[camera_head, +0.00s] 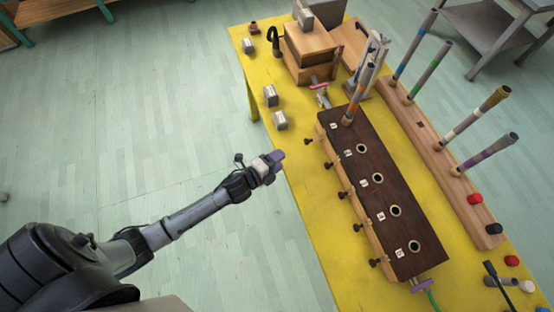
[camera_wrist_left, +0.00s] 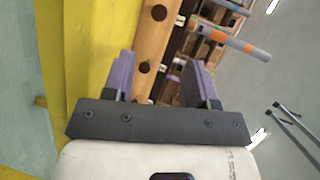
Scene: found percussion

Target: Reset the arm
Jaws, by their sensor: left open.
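My left gripper (camera_head: 277,160) reaches in from the left in the head view, off the near edge of the yellow table (camera_head: 284,144). In the left wrist view its two purple fingers (camera_wrist_left: 155,78) stand apart with nothing held between them. Beyond the fingers in that view is the side of the wooden block with dark round knobs. My right gripper is in neither view.
A long dark-topped block (camera_head: 376,190) with several holes stands on the table, one tube upright in it. Behind it a wooden rack (camera_head: 440,165) holds several tall striped tubes. Small metal pieces (camera_head: 280,120) lie near the edge. Open floor lies left.

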